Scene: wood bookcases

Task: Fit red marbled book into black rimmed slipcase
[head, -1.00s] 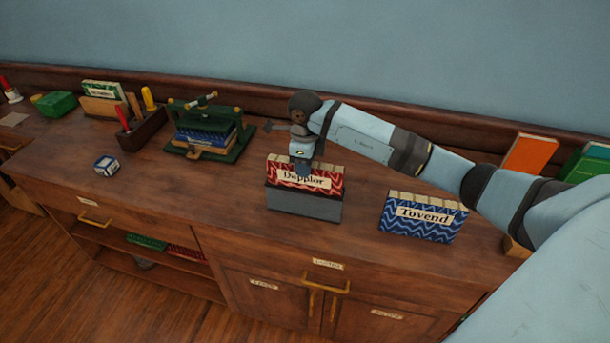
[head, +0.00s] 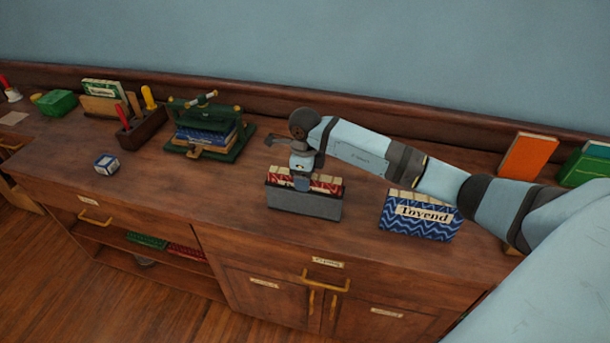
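The red marbled book (head: 327,182) stands upright in the grey slipcase (head: 303,205) on the cabinet top. Only a low band of its red cover and its pale top edge show above the slipcase rim; its label is hidden. My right gripper (head: 301,183) points down at the middle of the book's top edge and appears shut on it, with the fingertips close to the slipcase rim. The gripper covers part of the book. My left gripper is not in view.
A blue zigzag book (head: 420,216) marked Tovend stands to the right, under my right arm. A green book press (head: 213,130), a dark tool holder (head: 140,130) and a small blue-white block (head: 107,164) are to the left. An orange book (head: 528,156) stands at the far right.

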